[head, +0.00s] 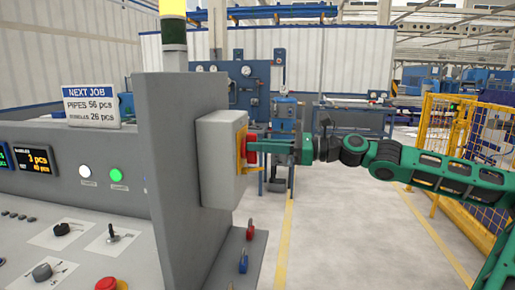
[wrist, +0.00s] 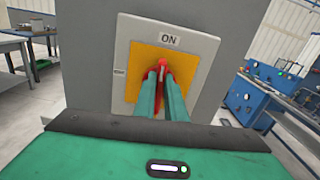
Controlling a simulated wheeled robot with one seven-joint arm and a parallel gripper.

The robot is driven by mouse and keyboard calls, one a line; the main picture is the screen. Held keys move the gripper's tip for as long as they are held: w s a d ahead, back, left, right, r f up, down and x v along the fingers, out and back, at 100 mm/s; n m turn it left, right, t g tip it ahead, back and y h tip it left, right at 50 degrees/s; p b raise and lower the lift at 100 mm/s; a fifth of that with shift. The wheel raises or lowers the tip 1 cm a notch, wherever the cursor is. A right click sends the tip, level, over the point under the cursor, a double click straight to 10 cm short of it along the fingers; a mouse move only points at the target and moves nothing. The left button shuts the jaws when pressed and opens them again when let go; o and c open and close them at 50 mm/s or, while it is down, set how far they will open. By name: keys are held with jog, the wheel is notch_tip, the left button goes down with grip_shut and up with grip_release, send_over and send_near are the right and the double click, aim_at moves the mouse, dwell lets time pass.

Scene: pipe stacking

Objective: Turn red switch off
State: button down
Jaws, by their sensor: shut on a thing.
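The red switch (head: 250,148) sits on a yellow plate on the side of a grey switch box (head: 218,160). In the wrist view the red switch (wrist: 163,66) shows between my fingertips, in the middle of the yellow plate (wrist: 184,58). An "ON" label (wrist: 170,40) is above the plate, and the switch's upper end points toward it. My green gripper (head: 262,145) reaches in from the right and is shut on the red switch. The fingers hide the lower part of the switch.
The grey control panel (head: 110,190) with knobs and lamps stands left of the box. A ledge with red and blue padlocks (head: 243,262) is below the box. Yellow fencing (head: 470,150) stands at the right. The floor between is clear.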

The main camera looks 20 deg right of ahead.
jog(key=n, duration=0.5)
jog(key=shift+s+a, duration=0.1)
jog(key=shift+s, duration=0.1)
jog(key=shift+s+a+f+n, duration=0.1)
jog(key=shift+f+n, duration=0.15)
jog(key=shift+n, duration=1.8)
jog(key=shift+s+f+n, duration=0.1)
jog(key=shift+f+n, duration=0.2)
jog(key=shift+n, duration=1.7)
jog(key=shift+s+a+f+n, duration=0.1)
jog(key=shift+f+n, duration=0.15)
jog(key=shift+n, duration=1.8)
jog(key=shift+f, duration=0.1)
jog(key=c, duration=1.9)
grip_release()
jog(key=shift+o, duration=0.4)
